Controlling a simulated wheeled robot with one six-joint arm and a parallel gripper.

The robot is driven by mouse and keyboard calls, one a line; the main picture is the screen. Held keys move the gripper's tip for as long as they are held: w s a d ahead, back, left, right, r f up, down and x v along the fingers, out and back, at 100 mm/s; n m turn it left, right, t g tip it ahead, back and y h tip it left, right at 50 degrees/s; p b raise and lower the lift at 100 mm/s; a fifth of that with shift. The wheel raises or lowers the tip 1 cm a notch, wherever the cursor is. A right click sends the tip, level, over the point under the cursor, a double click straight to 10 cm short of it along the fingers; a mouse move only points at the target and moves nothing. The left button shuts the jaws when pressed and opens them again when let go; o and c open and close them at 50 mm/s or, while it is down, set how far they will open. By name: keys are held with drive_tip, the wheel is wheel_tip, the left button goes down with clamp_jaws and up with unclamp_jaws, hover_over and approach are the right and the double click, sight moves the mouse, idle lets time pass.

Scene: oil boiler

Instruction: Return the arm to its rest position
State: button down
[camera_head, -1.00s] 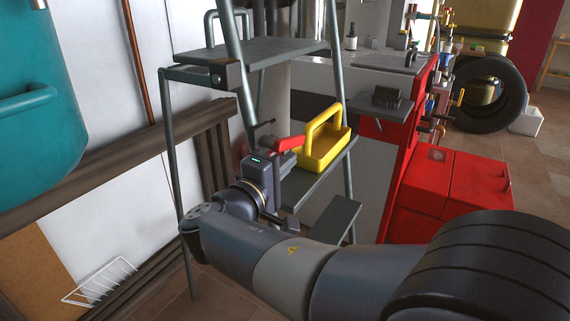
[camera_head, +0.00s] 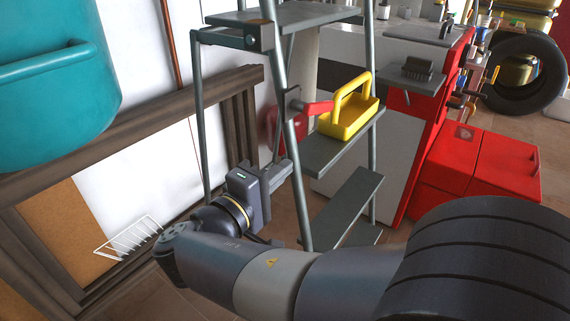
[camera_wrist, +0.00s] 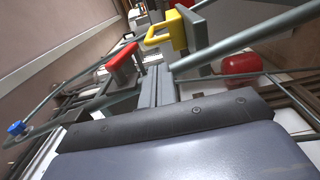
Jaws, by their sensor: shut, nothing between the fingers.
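My arm reaches out from the lower right in the head view and bends up at the wrist. My gripper (camera_head: 279,174) is beside the front leg of the grey stepladder (camera_head: 297,190), below and left of the yellow tool carrier (camera_head: 352,112). Its fingers look shut, with nothing seen between them. I cannot tell whether it touches the ladder leg. In the wrist view, a dark gripper body fills the bottom, and the yellow carrier (camera_wrist: 168,32) shows beyond it.
The yellow carrier stands on a ladder step. A red handle (camera_head: 318,107) is beside the ladder leg, with a round red thing (camera_head: 287,130) behind.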

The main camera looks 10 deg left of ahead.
drive_tip(key=shift+w, duration=0.1)
idle(0.3)
drive_tip(key=w+d+n+g+y+p, duration=0.1)
drive_tip(key=w+d+g+p, duration=0.35)
drive_tip(key=w+p, duration=0.45)
drive_tip(key=s+a+r+g+y+p, duration=0.2)
drive_tip(key=s+r+g+p, duration=0.2)
drive_tip(key=p, duration=0.7)
drive_tip(key=s+a+r+m+g+y+p, duration=0.1)
drive_tip(key=s+r+g+p, duration=0.3)
drive_tip(key=p, duration=0.7)
drive_tip(key=shift+s+a+y+p, duration=0.3)
drive_tip(key=shift+a+y+p, duration=0.1)
drive_tip(key=shift+a+y, duration=0.3)
idle(0.7)
drive_tip(key=shift+d, duration=0.1)
